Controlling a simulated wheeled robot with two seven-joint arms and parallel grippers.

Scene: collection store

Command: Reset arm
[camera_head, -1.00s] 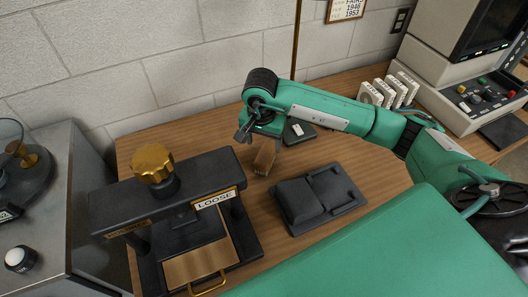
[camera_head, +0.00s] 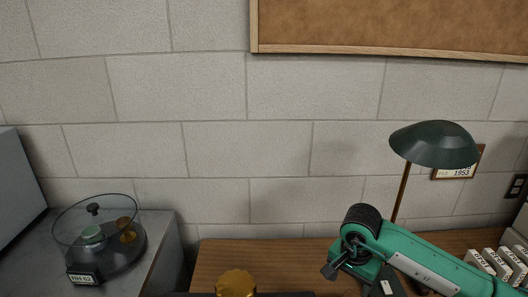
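My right arm comes in from the lower right, over the wooden desk (camera_head: 222,262). My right gripper (camera_head: 330,269) points down and left above the desk. Its dark fingers are small in the view, and I cannot tell whether they are apart or closed; no held object shows. My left arm and gripper are out of view. The brass knob (camera_head: 235,284) of the press shows at the bottom edge, left of my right gripper and apart from it. The rest of the press is mostly cut off below the picture.
A dark green lamp (camera_head: 435,144) stands behind my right arm. White labelled boxes (camera_head: 503,264) are at the lower right. A glass-lidded dish (camera_head: 100,245) sits on a grey cabinet (camera_head: 165,240) at left. A corkboard (camera_head: 390,25) hangs on the block wall.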

